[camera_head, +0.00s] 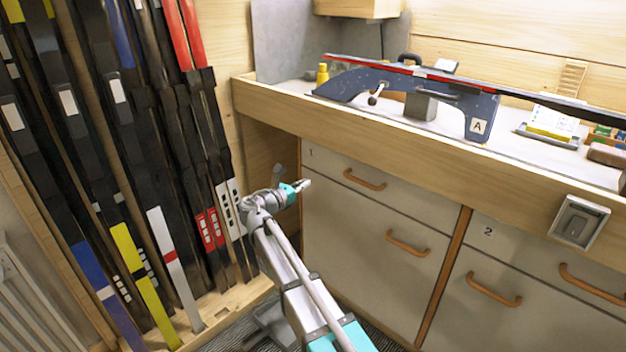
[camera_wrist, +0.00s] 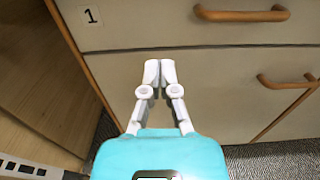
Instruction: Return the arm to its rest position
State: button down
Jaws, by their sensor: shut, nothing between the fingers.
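My gripper (camera_head: 304,185) is in front of the left end of the cabinet, by the drawer marked 1. In the wrist view my gripper (camera_wrist: 160,72) has its two pale fingertips together with nothing between them. The drawer front (camera_wrist: 150,25) marked 1 lies beyond the fingertips, with its wooden handle (camera_wrist: 242,14) to the upper right. I cannot tell exactly how far the fingertips are from the drawer front.
A rack of skis (camera_head: 120,150) stands at the left, close to my arm. The bench (camera_head: 440,152) carries a blue ski stand (camera_head: 480,112) marked A with a ski (camera_head: 450,75) on it. A grey switch box (camera_head: 578,222) is on the bench front. Several handled drawers lie below.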

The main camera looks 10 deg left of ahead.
jog(key=shift+s+a, duration=0.35)
jog(key=shift+s, duration=0.1)
jog(key=s+d+f+m+g+y, duration=0.1)
jog(key=s+d+f+m+g, duration=0.3)
jog(key=d, duration=0.4)
jog(key=s+d+f+m+g+y, duration=0.1)
jog(key=s+d+f+m+g, duration=0.2)
jog(key=d+m, duration=0.4)
jog(key=s+d+f+m+g+y, duration=0.1)
jog(key=s+d+f+m+g, duration=0.25)
jog(key=d+f, duration=0.4)
jog(key=s+d+f+m+g+y, duration=0.2)
jog(key=s+d+m+y, duration=0.2)
jog(key=s+m, duration=0.35)
jog(key=s+d+f+m+g+y, duration=0.2)
jog(key=s+d+m+y, duration=0.2)
jog(key=s+m, duration=0.35)
notch_tip(320, 180, up, 35)
jog(key=p, duration=3.5)
jog(key=shift+s+n, duration=0.2)
jog(key=shift+n, duration=0.25)
jog(key=shift+r, duration=0.1)
